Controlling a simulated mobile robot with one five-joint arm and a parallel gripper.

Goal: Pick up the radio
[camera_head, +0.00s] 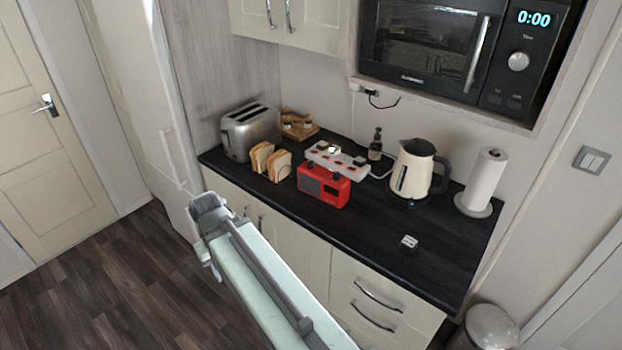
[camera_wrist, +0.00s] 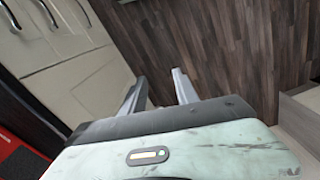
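The red radio (camera_head: 323,187) stands upright on the dark worktop, near its front edge, in the head view. A red patch at the lower left of the wrist view is probably part of the radio (camera_wrist: 20,158). My gripper's end (camera_head: 208,212) is in front of the worktop, to the left of the radio and well apart from it. In the wrist view the two fingers of my gripper (camera_wrist: 160,92) stand apart with only floor between them, so it is open and empty.
Bread slices (camera_head: 270,161) in a holder and a toaster (camera_head: 250,130) stand left, a kettle (camera_head: 414,172) and paper roll (camera_head: 482,181) right. The front right worktop (camera_head: 440,250) is mostly clear.

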